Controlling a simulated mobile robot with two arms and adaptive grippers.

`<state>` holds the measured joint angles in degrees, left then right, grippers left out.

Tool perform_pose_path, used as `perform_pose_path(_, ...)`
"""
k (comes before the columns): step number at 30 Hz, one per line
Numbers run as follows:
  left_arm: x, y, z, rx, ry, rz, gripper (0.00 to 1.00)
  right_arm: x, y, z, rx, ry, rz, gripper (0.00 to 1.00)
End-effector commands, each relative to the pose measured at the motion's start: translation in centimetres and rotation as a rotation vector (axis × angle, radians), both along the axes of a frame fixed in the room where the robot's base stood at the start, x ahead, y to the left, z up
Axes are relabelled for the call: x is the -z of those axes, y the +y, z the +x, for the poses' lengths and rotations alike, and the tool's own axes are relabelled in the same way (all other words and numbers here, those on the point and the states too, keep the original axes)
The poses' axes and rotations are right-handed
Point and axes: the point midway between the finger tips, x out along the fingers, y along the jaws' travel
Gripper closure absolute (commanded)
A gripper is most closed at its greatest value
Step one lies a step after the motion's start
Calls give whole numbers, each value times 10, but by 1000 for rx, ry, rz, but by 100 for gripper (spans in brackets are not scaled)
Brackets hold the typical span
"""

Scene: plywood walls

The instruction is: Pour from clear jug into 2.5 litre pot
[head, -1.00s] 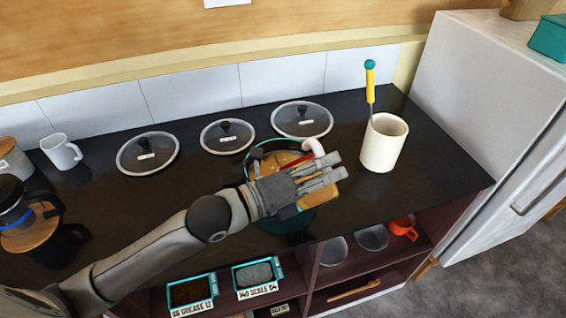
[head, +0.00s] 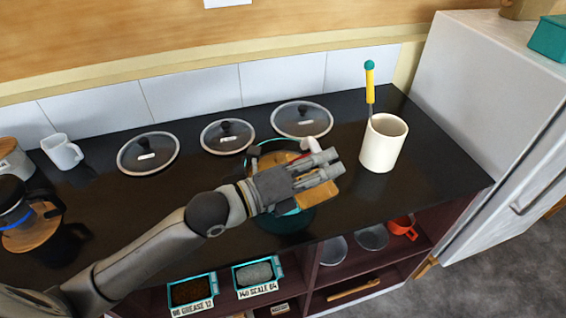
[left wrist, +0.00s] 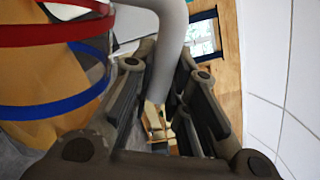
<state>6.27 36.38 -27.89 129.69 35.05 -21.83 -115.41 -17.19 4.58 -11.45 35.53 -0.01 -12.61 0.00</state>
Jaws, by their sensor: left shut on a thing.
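The clear jug (head: 318,196) holds something amber and is tilted over the teal 2.5 litre pot (head: 288,223) on the dark counter. My left gripper (head: 331,165) is shut on the jug's white handle and covers much of jug and pot. In the left wrist view the handle (left wrist: 172,40) runs between the fingers, and the jug's amber side (left wrist: 50,100) with red and blue bands is at left. Amber shows at the pot's far side, but I cannot tell whether it is in the pot or seen through the jug. No stream is visible. My right gripper is not in view.
Several glass lids lie along the wall, one (head: 302,119) just behind the pot. A cream crock (head: 384,145) with a yellow-handled tool stands to the right. A white mug (head: 62,152) and a dark coffee jug (head: 15,205) are at left. The counter's front right is clear.

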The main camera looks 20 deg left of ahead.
Motion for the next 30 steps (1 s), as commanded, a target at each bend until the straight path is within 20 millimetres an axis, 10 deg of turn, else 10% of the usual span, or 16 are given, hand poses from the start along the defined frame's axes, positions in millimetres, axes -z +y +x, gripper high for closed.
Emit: perform_pose_path(30,-9,5,5,-1,44,-50,100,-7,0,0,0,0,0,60)
